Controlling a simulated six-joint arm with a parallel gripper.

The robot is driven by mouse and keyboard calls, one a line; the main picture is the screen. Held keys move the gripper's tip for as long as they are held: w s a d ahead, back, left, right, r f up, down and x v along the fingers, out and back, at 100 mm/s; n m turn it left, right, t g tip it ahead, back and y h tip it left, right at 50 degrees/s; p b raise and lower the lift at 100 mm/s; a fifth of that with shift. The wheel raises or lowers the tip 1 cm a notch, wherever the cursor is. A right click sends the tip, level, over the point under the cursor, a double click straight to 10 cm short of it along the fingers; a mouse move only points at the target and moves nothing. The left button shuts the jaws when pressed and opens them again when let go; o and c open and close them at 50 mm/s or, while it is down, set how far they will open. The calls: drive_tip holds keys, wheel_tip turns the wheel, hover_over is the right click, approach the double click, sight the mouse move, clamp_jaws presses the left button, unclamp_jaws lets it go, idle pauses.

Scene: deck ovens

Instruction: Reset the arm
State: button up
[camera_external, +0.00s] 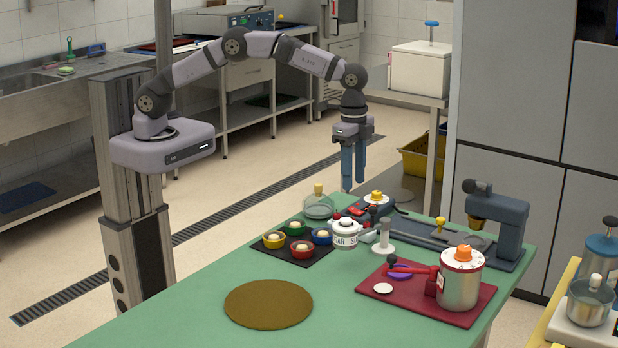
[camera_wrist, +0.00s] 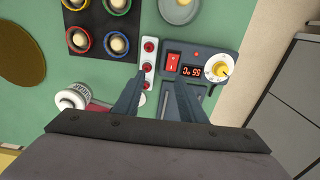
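My gripper (camera_external: 353,180) hangs pointing down at the end of my raised arm, above the far edge of the green table (camera_external: 215,315). Its two blue-grey fingers are apart with nothing between them. In the wrist view the open gripper (camera_wrist: 158,88) is seen over a device with a red switch and digital display (camera_wrist: 195,66) and a white strip with red knobs (camera_wrist: 149,68). The fingers look well above these things and touch none of them.
On the table are a dark tray of coloured cups (camera_external: 290,247), a white sugar jar (camera_external: 344,234), a brown round mat (camera_external: 268,303), a red tray (camera_external: 467,315) bearing a steel pot (camera_external: 460,280), and a grey machine (camera_external: 508,225). The table's near left is clear.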

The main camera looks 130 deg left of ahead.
drive_tip(key=s+d+r, duration=0.4)
drive_tip(key=s+d, duration=0.8)
drive_tip(key=d, duration=0.1)
drive_tip(key=s+d+f, duration=0.1)
drive_tip(key=s+d, duration=0.2)
drive_tip(key=s, duration=0.6)
drive_tip(key=s+d+f, duration=0.2)
drive_tip(key=s+d, duration=0.2)
drive_tip(key=s, duration=0.5)
drive_tip(key=shift+d, duration=0.3)
drive_tip(key=shift+r, duration=0.1)
idle(0.8)
